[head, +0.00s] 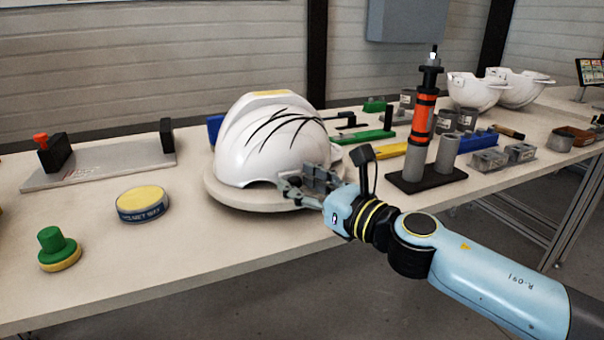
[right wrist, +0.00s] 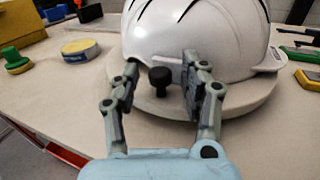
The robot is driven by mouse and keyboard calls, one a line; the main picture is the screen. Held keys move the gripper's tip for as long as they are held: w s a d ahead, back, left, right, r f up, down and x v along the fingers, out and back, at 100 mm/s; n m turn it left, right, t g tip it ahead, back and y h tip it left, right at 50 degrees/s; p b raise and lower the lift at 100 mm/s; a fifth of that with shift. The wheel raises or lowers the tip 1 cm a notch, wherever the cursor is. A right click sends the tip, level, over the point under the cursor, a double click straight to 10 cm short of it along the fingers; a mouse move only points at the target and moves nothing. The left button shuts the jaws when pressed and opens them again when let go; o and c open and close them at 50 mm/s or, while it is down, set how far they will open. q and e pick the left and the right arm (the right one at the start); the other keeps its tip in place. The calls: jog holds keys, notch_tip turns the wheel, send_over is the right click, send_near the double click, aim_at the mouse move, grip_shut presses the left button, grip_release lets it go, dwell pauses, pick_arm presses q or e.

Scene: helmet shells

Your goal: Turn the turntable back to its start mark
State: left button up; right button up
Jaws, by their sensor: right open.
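A round pale turntable (head: 226,196) stands on the bench near its front edge, and its rim also shows in the right wrist view (right wrist: 262,100). A white helmet shell (head: 258,150) with black curved strokes sits on it. In the right wrist view a small black knob (right wrist: 159,80) stands at the turntable's near rim. My right gripper (head: 305,190) is at the turntable's front right rim. In the right wrist view its open fingers (right wrist: 160,85) lie on either side of the knob, with gaps visible. I cannot make out a start mark. My left gripper is not in view.
A blue-and-yellow round tin (head: 142,204) and a green-knobbed tool (head: 57,249) lie left of the turntable. An orange-black tool stands in a dark holder (head: 427,180) to the right. Several small blocks lie behind.

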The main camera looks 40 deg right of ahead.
grip_shut()
dwell(0.3)
dwell(0.4)
